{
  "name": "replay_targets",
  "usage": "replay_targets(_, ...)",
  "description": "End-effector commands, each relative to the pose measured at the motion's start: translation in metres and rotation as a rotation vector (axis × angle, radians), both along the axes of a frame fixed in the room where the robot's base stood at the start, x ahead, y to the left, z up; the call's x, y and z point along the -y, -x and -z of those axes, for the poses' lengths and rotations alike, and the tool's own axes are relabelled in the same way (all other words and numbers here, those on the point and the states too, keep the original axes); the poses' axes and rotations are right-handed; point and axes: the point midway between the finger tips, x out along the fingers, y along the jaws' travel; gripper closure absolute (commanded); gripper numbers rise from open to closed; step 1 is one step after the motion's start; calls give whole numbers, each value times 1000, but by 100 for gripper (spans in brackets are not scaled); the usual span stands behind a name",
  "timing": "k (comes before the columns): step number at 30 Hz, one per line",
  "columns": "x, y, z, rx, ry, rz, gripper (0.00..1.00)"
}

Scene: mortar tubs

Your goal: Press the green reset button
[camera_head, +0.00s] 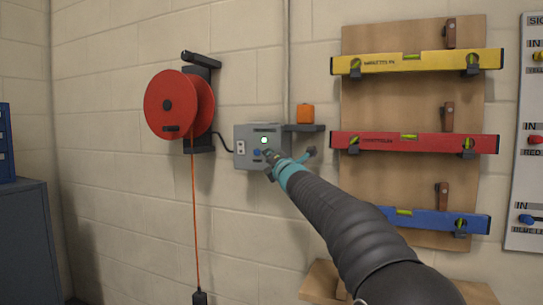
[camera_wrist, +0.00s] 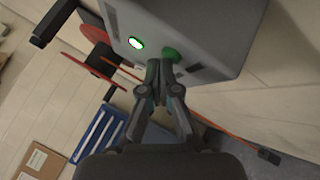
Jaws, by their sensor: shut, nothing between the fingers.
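A grey control box (camera_head: 243,158) is mounted on the block wall; it fills the top of the wrist view (camera_wrist: 205,25). The round green button (camera_wrist: 171,53) is on its face, partly covered by my fingertips in the wrist view. A lit green lamp (camera_wrist: 136,43) is beside it and also glows in the head view (camera_head: 264,140). My gripper (camera_wrist: 161,66) is shut and empty, its fingertips right at the button's edge. Whether they touch it I cannot tell. In the head view my gripper (camera_head: 269,154) is in front of the box's lower right, hiding that part.
A red cable reel (camera_head: 172,104) hangs left of the box, with an orange cord (camera_head: 195,225) running down. A small shelf (camera_head: 304,128) with an orange block (camera_head: 305,113) is just right. Yellow, red and blue levels hang on a wooden board (camera_head: 413,100).

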Motion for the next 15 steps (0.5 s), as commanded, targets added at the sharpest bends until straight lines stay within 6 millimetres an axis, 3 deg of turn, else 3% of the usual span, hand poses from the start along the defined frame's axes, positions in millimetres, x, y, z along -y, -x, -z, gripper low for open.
replay_targets(15, -5, 11, 1, 0, 0, -1, 100)
